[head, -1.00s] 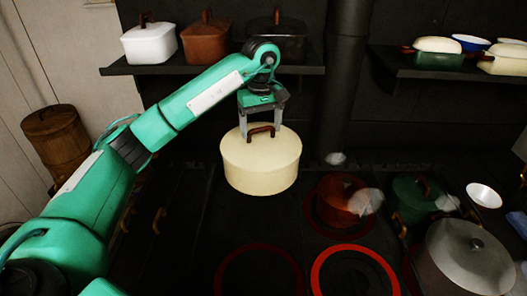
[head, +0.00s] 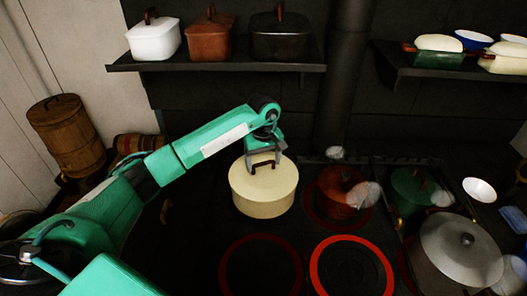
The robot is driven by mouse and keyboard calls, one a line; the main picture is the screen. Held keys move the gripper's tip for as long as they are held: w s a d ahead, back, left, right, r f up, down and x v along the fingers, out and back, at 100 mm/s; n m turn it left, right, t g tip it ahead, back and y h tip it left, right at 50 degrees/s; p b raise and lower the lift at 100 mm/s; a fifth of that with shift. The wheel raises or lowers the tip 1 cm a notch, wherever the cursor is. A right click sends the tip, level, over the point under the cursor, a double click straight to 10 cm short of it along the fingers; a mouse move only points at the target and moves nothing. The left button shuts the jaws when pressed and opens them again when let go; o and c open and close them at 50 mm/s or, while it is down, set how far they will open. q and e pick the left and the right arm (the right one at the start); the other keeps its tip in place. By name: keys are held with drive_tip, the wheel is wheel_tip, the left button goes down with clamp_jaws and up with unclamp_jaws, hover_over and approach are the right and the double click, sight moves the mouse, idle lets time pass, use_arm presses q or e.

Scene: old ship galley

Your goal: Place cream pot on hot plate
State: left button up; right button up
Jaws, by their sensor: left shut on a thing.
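The cream pot (head: 263,197) is round and lidded, with a brown handle on top, and looks upright over the back left part of the black stove. My left gripper (head: 264,161) comes from above and is shut on the pot's lid handle. I cannot tell whether the pot's bottom touches the stove. A hot plate with a bright red ring (head: 352,237) is at the front, right of and nearer than the pot. A plate with a dimmer red ring (head: 260,236) lies just in front of the pot. Both are bare. My right gripper is not in view.
A red-brown pot (head: 335,201) stands on a ringed plate close right of the cream pot. A green pot (head: 405,190) and a large grey lidded pot (head: 455,250) stand further right. Wall shelves (head: 210,67) with pots hang behind. Pale steam puffs drift over the stove.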

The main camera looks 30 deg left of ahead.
sight(263, 171)
use_arm(q)
drive_tip(key=shift+f+p, duration=0.7)
drive_tip(key=shift+f, duration=1.05)
drive_tip(key=o, duration=2)
drive_tip(key=shift+s+f, duration=0.1)
drive_tip(key=shift+f, duration=0.05)
drive_tip(key=shift+o, duration=0.2)
